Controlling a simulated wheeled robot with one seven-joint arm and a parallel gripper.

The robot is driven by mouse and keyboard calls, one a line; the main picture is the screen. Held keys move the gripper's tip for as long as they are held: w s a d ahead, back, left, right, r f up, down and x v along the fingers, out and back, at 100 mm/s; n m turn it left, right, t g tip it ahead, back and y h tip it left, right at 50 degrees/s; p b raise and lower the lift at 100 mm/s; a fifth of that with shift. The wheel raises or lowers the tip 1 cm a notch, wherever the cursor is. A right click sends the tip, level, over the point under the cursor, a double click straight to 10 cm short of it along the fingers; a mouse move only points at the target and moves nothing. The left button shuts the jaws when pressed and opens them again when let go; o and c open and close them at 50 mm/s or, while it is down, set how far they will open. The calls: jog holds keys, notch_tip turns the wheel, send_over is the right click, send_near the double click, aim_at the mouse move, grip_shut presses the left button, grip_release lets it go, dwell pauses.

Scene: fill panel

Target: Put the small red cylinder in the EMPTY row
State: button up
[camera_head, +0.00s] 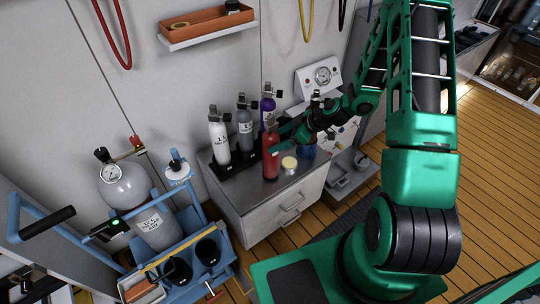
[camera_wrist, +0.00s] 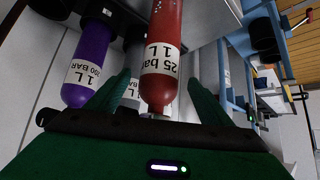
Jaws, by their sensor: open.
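The small red cylinder (camera_head: 271,160) stands upright on the grey cabinet top, in front of the rack. In the wrist view its red body (camera_wrist: 174,22) carries a white label reading 25 bar, 1 L. My gripper (camera_head: 279,136) is at its upper part. The green fingers are open, one on each side of it in the wrist view (camera_wrist: 158,74); I cannot tell whether they touch it. A black rack (camera_head: 228,172) behind holds white (camera_head: 219,139), grey (camera_head: 245,128) and purple (camera_head: 267,106) cylinders. No EMPTY marking is legible.
The cabinet top (camera_head: 243,195) has a bare front-left area. A pale round disc (camera_head: 289,163) lies right of the red cylinder. A gauge panel (camera_head: 319,76) stands behind my arm. A blue cart (camera_head: 194,255) with a large grey tank (camera_head: 137,205) stands at the left.

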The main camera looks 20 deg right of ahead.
jog(key=shift+x, duration=2.6)
jog(key=shift+d, duration=0.1)
grip_shut()
jog(key=shift+r, duration=0.1)
